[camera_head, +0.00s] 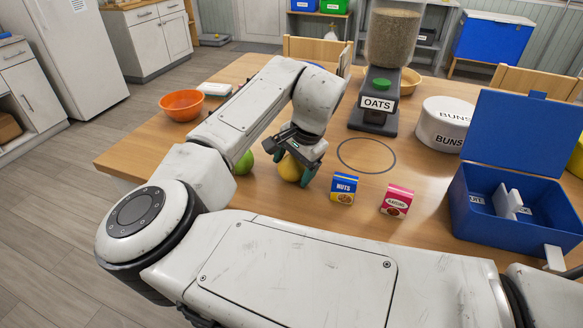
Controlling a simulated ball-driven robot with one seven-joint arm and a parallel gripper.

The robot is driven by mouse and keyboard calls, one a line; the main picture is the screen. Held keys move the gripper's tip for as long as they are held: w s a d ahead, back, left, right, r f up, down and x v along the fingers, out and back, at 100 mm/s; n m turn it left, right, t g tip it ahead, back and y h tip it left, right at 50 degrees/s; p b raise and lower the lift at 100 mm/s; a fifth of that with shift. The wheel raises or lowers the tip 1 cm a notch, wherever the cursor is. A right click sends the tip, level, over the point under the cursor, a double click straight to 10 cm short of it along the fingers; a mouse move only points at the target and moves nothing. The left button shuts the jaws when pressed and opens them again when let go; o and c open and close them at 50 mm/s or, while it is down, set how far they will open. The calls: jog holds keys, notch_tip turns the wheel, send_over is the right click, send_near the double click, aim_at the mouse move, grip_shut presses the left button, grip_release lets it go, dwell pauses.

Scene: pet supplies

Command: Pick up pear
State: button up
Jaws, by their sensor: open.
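A yellow rounded fruit (289,170) sits on the wooden table, its top hidden by my gripper. A green fruit (245,162) lies to its left, partly hidden behind my arm. Both are too covered to be sure by shape which is the pear. My gripper (290,164) points down over the yellow fruit, with one dark green-tipped finger on its left and the other on its right. The fingers are apart, and I cannot tell whether either touches the fruit.
A nuts box (344,189) and a red box (396,200) stand right of the gripper, below a dark ring (366,154) on the table. An oats dispenser (377,104), buns container (443,125), open blue box (475,216) and orange bowl (182,106) stand around.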

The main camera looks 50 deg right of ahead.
jog(key=c, duration=0.9)
jog(key=shift+r, duration=0.15)
